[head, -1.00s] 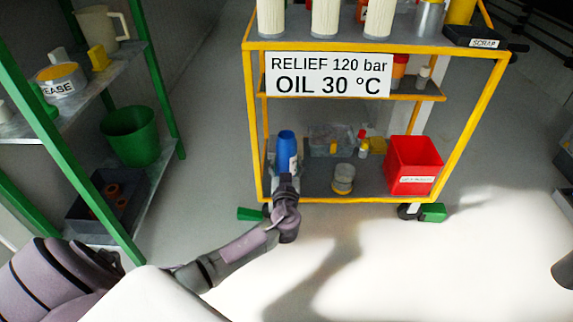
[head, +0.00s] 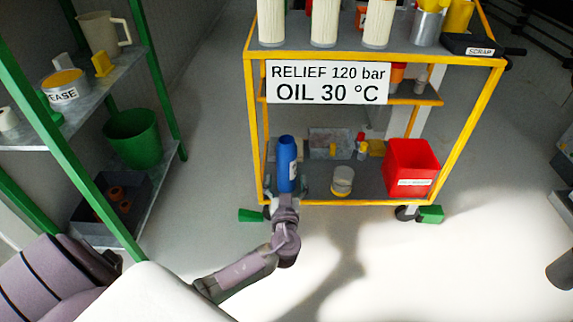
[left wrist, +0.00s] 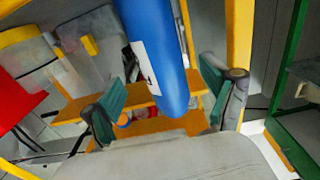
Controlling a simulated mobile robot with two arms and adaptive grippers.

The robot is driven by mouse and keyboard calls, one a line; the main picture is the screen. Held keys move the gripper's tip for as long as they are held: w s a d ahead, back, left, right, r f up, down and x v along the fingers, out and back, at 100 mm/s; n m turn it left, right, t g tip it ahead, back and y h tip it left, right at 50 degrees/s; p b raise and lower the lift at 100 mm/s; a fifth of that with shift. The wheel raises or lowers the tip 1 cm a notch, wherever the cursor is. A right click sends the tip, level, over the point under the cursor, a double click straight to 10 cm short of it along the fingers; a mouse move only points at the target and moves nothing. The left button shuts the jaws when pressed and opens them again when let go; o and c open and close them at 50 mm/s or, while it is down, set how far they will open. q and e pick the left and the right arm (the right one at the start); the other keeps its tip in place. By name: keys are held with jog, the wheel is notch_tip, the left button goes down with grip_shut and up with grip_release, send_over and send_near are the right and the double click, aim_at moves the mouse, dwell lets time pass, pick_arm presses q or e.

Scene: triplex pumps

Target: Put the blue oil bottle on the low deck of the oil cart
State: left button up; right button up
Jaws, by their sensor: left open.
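The blue oil bottle (head: 287,162) stands upright at the front left of the low deck (head: 313,185) of the yellow-framed oil cart. My left gripper (head: 286,196) is at the deck's front edge, just in front of the bottle. In the left wrist view the bottle (left wrist: 165,60), with its white label, lies between the two spread fingers of the open gripper (left wrist: 164,80), with gaps to both fingers. The hand hides the bottle's base in the head view. My right gripper is not in view.
On the low deck are a red bin (head: 411,168), a clear jar (head: 342,180) and a grey tray (head: 330,142). The cart's left post (head: 254,130) is close beside the bottle. A green-framed shelf (head: 160,80) stands to the left. Floor in front is clear.

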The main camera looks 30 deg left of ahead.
pick_arm(q)
jog(key=p+v, duration=0.1)
jog(key=v, duration=0.5)
dwell(0.3)
